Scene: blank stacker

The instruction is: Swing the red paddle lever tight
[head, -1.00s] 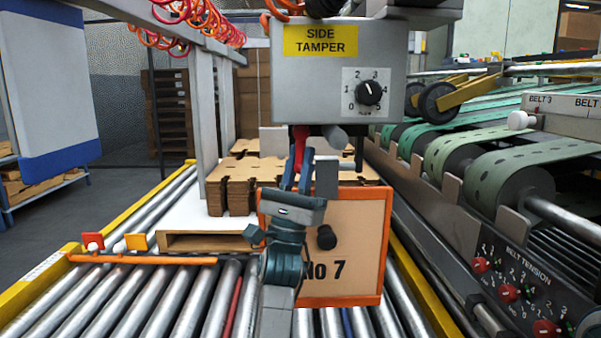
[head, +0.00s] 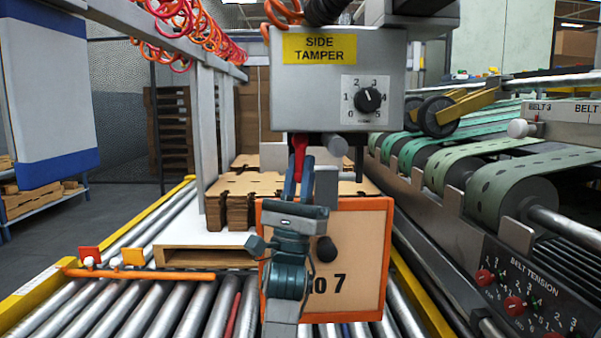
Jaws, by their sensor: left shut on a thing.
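The red paddle lever (head: 299,144) hangs below the grey box labelled SIDE TAMPER (head: 337,80). My left gripper (head: 298,172) reaches up from below, and its fingers are shut on the lower part of the lever. The fingers hide the lever's lower end. A dark knob with a numbered dial (head: 368,99) sits on the box's face. A grey cylinder (head: 333,144) lies just right of the lever. My right gripper is not in view.
An orange-framed board marked No 7 (head: 355,270) with a black knob (head: 326,249) stands right behind my left arm. Stacked brown blanks (head: 238,205) lie behind it. Rollers (head: 150,305) fill the front left, and belts (head: 520,175) stand at right.

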